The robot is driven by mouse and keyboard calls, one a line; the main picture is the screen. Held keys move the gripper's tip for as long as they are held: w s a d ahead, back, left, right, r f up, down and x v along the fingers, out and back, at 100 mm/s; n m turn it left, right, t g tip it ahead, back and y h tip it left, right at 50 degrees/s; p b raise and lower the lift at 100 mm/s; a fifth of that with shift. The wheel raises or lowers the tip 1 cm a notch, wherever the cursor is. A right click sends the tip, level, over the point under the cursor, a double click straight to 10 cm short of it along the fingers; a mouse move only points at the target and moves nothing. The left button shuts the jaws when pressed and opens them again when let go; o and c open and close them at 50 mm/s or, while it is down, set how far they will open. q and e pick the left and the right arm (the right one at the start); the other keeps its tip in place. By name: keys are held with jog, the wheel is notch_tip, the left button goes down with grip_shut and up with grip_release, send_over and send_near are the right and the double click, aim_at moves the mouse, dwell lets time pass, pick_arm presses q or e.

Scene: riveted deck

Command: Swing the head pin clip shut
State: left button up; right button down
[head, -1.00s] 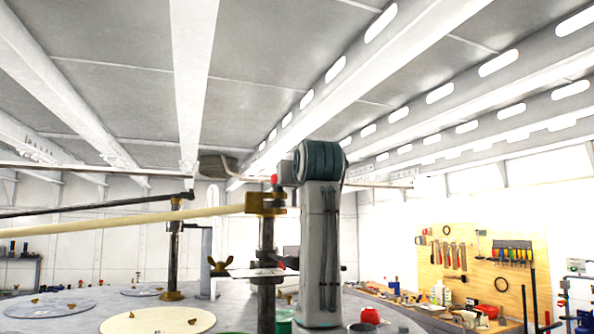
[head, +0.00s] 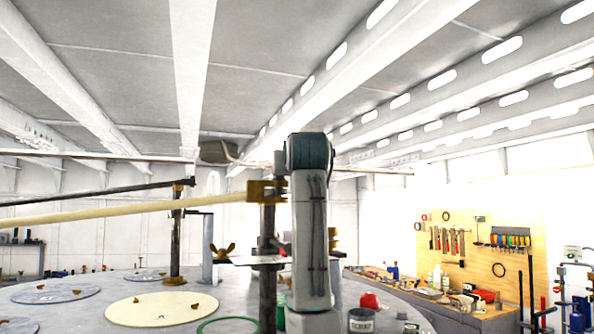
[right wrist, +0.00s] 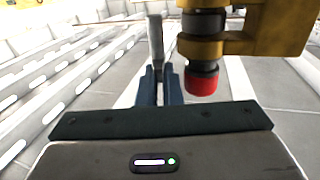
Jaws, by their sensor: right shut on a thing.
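A brass clamp (head: 262,191) sits high on a dark upright post (head: 267,225), with a long cream bar (head: 120,215) running left from it. The right wrist view shows the brass clamp (right wrist: 275,28) close up, with a dark pin ending in a red tip (right wrist: 201,84). My right gripper (right wrist: 160,88) has its blue fingers shut on a thin grey strip (right wrist: 155,40), which looks like the head pin clip. The strip stands just left of the pin, apart from the red tip. In the head view my right arm hides the gripper and clip. My left gripper is not in view.
A brass wing nut (head: 222,251) stands on a flat plate left of the post. A second post (head: 176,240) is farther back. The round deck (head: 100,280) carries flat discs. A tool board (head: 475,255) and bench are at the right.

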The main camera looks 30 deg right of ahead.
jog(key=shift+w+a+m+g+h, duration=0.1)
jog(key=shift+a+m+g+h, duration=0.05)
jog(key=shift+m+g+h, duration=0.95)
jog(key=shift+h, duration=0.4)
jog(key=shift+t, duration=0.3)
jog(key=c, duration=1.9)
grip_release()
jog(key=shift+n+t+y, duration=0.3)
jog(key=shift+n+y, duration=0.1)
jog(key=shift+y, duration=0.1)
